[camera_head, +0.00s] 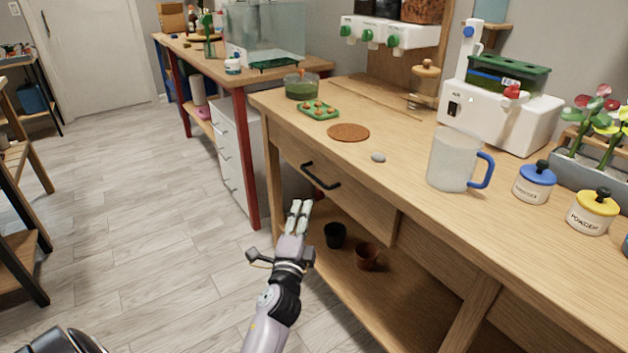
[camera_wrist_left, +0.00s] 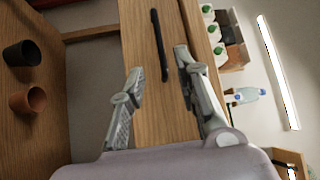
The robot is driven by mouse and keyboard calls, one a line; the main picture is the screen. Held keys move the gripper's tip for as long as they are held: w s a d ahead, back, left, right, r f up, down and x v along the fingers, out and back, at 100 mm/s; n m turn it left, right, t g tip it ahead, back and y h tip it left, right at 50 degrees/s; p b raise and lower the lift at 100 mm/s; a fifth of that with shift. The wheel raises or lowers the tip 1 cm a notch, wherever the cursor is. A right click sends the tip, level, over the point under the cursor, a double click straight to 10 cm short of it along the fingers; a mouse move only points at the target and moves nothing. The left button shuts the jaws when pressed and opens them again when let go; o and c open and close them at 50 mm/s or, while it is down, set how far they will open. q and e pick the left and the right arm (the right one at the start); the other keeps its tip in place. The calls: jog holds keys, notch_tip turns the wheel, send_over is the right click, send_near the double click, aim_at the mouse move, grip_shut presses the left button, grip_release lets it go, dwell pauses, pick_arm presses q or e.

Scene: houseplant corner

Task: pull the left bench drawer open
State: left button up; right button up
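The left bench drawer (camera_head: 362,207) is shut, its wooden front flush with the workbench. Its black bar handle (camera_head: 320,177) runs along the front; in the left wrist view the handle (camera_wrist_left: 160,45) appears upright. My left gripper (camera_head: 298,204) is in front of the drawer, a little below and left of the handle in the head view. In the wrist view its two fingers are spread, with the handle showing beyond and between the fingertips. The gripper is empty and seems apart from the handle. My right gripper is not in view.
A black pot (camera_head: 335,235) and a terracotta pot (camera_head: 367,256) stand on the shelf under the drawer. The bench top holds a cork mat (camera_head: 348,132), a grey stone (camera_head: 378,157) and a mug (camera_head: 452,160). The floor (camera_head: 150,230) left of my arm is clear.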

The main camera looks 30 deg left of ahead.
pick_arm(q)
send_near(314, 176)
jog(key=x, duration=0.4)
jog(key=shift+f+b+x, duration=0.15)
jog(key=shift+b+x, duration=0.1)
jog(key=shift+x, duration=1.25)
jog(key=shift+f+b+x, duration=0.15)
jog(key=shift+b+x, duration=0.05)
jog(key=shift+x, duration=1.35)
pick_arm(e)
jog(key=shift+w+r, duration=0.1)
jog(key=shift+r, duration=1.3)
pick_arm(q)
jog(key=shift+c, duration=0.5)
grip_shut()
jog(key=shift+f, duration=0.1)
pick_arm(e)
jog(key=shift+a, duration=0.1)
